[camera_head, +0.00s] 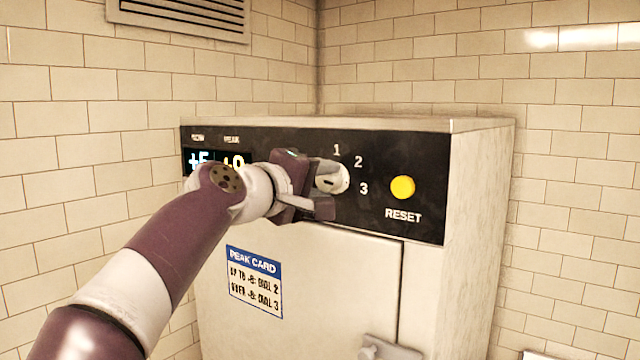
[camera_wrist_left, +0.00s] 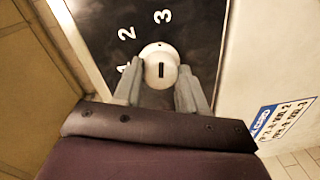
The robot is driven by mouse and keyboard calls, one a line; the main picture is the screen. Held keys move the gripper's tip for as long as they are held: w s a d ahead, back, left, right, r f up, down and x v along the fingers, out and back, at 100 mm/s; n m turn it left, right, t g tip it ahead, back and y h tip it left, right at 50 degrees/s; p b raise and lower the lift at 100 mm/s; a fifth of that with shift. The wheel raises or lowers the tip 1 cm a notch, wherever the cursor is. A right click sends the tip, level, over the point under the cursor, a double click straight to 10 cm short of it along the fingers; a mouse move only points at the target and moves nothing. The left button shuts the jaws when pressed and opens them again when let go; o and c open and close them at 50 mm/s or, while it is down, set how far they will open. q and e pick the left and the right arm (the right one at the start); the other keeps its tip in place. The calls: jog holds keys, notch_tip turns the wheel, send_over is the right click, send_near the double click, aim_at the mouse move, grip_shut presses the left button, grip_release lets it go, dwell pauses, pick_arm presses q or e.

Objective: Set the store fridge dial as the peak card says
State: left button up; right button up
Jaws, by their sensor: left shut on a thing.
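The white round dial (camera_head: 333,179) is on the black panel (camera_head: 410,160) of the store fridge (camera_head: 335,265), with the numbers 1, 2 and 3 around it. My left gripper (camera_head: 322,187) is shut on the dial, one finger on each side in the left wrist view (camera_wrist_left: 158,92). There the dial (camera_wrist_left: 160,57) has a dark slot and a small dot on its edge toward the 3. The display (camera_head: 212,161) seems to read +5 on the left; the right number is partly hidden by my arm. The peak card (camera_head: 254,281) names dial 2 and dial 3; its limits are blurred.
A yellow RESET button (camera_head: 402,187) is right of the dial. A door handle (camera_head: 388,348) sticks out low on the fridge front. Tiled walls stand behind and left, with a vent (camera_head: 180,17) high up.

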pick_arm(q)
jog(key=shift+f, duration=0.3)
jog(key=o, duration=1)
jog(key=shift+o, duration=0.2)
jog(key=shift+s+r, duration=0.1)
jog(key=shift+r, duration=0.1)
jog(key=shift+s+a, duration=0.15)
jog(key=shift+s, duration=0.1)
jog(key=f+b+v, duration=0.1)
jog(key=b+v, duration=0.4)
jog(key=v, duration=0.7)
jog(key=shift+r, duration=0.45)
